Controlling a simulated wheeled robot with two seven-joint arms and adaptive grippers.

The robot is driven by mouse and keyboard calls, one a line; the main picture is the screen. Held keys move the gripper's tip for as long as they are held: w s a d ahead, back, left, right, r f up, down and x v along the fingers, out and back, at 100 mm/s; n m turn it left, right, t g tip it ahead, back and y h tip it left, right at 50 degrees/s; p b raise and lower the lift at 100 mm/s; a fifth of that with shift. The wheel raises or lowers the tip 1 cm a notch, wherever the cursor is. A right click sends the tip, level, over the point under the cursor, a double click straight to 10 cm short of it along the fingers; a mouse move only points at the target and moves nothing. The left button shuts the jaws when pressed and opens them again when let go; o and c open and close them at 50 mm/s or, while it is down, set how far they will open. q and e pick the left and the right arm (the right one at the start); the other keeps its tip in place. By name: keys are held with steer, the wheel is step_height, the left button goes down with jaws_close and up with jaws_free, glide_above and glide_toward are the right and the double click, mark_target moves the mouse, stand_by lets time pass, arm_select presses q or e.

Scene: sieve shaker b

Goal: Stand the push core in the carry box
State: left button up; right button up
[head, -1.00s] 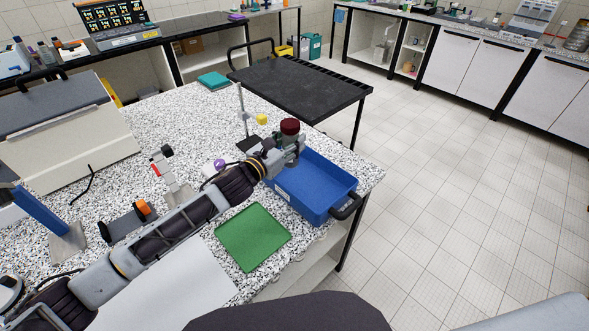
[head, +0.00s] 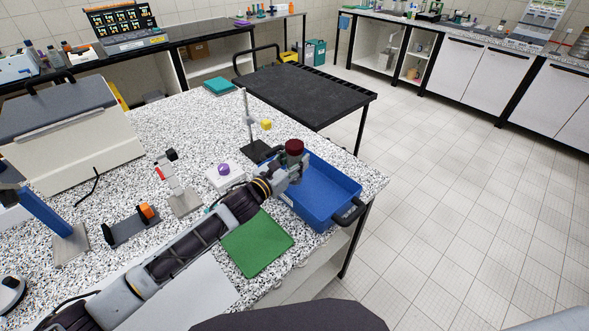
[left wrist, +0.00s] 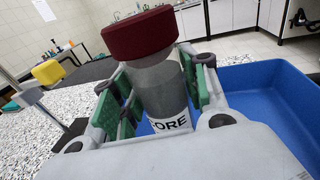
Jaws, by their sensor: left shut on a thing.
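The push core (head: 293,151) is a clear tube with a dark red cap, grey contents and a label whose visible letters read "ORE" in the left wrist view (left wrist: 160,85). My left gripper (head: 290,168) is shut on it, with green-padded fingers on both sides of the tube. The core is near upright, slightly tilted in the wrist view. The blue carry box (head: 345,181) sits at the right corner of the speckled bench, and the core is over its left back part. The core's lower end is hidden by the gripper, so I cannot tell whether it touches the box floor. My right gripper is not in view.
A white block with a purple knob (head: 224,171) stands left of the gripper. The right half of the box is empty.

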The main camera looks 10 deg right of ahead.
mark_target(291, 184)
arm_select(q)
steer(key=shift+f, duration=1.7)
steer(key=shift+f, duration=0.15)
steer(key=o, duration=1.3)
steer(key=shift+v, duration=0.8)
steer(key=b+v, duration=0.1)
steer(key=v, duration=0.9)
steer(key=shift+s+a, duration=0.15)
